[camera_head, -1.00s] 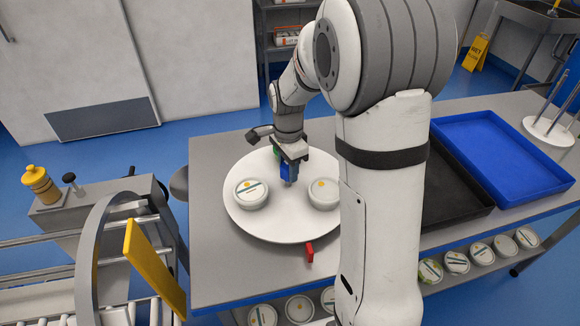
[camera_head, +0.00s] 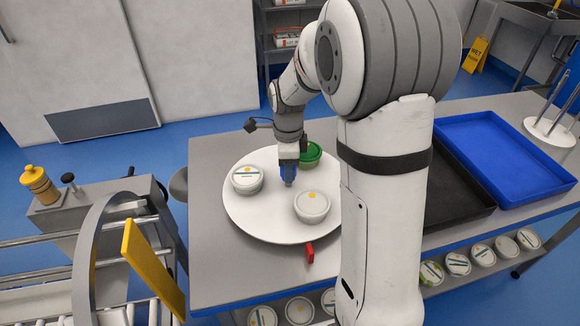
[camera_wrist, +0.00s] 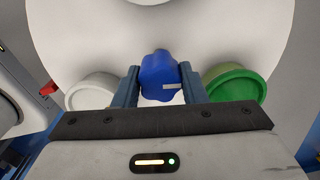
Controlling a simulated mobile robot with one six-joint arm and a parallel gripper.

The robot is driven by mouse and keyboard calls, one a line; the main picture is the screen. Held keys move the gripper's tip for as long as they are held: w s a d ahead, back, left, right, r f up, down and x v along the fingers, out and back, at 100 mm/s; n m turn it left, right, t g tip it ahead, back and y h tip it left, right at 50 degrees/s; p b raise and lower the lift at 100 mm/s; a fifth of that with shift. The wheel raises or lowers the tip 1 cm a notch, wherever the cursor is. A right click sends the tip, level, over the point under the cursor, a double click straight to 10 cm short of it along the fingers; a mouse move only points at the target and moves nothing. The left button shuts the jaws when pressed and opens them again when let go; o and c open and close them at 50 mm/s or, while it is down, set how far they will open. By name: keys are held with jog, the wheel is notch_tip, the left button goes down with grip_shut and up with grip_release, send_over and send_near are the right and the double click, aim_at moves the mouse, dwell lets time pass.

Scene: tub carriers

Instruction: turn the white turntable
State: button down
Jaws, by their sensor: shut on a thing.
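The white turntable (camera_head: 262,220) is a round disc on the grey table. My gripper (camera_head: 288,182) is over its middle, shut on a blue lobed knob (camera_wrist: 159,78), which shows between the fingers in the wrist view. On the disc stand a white tub (camera_head: 247,179) at the left, a white tub with a yellow dot (camera_head: 312,207) at the front right, and a green-lidded tub (camera_head: 311,153) behind my gripper. The green tub also shows at the right of the wrist view (camera_wrist: 234,84). My arm hides the disc's right edge.
A red pointer (camera_head: 309,252) is at the disc's front edge. A black tray (camera_head: 452,190) and a blue tray (camera_head: 500,150) lie to the right on the table. A roller conveyor with a yellow flap (camera_head: 153,268) stands at the left. Several tubs sit on the shelf below.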

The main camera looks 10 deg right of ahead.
jog(key=shift+r+m, duration=0.1)
jog(key=shift+m, duration=1.6)
jog(key=c, duration=0.9)
grip_release()
notch_tip(320, 180, up, 8)
jog(key=shift+f+b, duration=0.1)
jog(key=shift+b, duration=0.2)
